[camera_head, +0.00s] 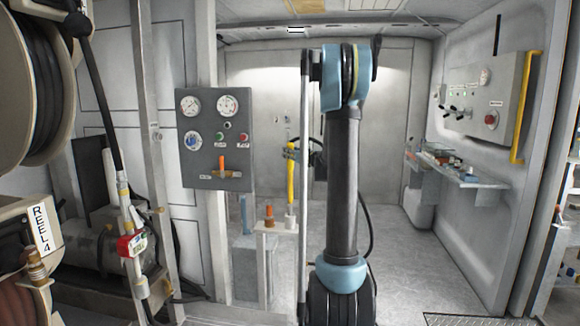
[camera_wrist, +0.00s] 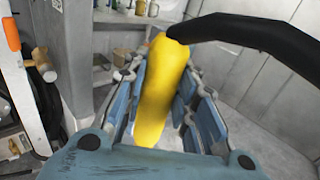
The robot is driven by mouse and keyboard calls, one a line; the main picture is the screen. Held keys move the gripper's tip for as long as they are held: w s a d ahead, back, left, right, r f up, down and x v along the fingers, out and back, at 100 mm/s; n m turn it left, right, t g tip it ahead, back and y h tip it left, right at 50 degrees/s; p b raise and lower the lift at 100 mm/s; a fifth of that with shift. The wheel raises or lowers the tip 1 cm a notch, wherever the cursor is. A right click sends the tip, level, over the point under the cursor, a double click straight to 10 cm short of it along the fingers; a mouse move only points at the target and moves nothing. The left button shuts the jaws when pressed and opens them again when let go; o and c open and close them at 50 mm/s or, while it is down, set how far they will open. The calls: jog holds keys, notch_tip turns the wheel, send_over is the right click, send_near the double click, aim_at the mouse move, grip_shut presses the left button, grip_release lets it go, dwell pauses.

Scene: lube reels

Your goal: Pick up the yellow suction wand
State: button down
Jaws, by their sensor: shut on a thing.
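The yellow suction wand (camera_head: 290,187) stands upright left of my arm in the head view, with its lower end at a small pale stand (camera_head: 275,229). I cannot tell whether that end still touches the stand. In the wrist view the yellow wand (camera_wrist: 158,108) runs up between the blue finger pads of my gripper (camera_wrist: 163,82). My gripper is shut on the wand, with pads on both sides of it. A black hose (camera_wrist: 262,38) curves from the wand's upper end to the right. My arm hides part of the gripper in the head view.
A grey gauge panel (camera_head: 215,140) stands left of the wand. Reels, including REEL 4 (camera_head: 41,228), and a hanging hose nozzle (camera_head: 132,243) are at the left. A shelf (camera_head: 455,175) and a yellow handle (camera_head: 526,105) are on the right wall. Floor right of my arm is clear.

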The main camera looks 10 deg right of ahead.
notch_tip(320, 180, up, 13)
jog(key=shift+f, duration=0.1)
dwell(0.5)
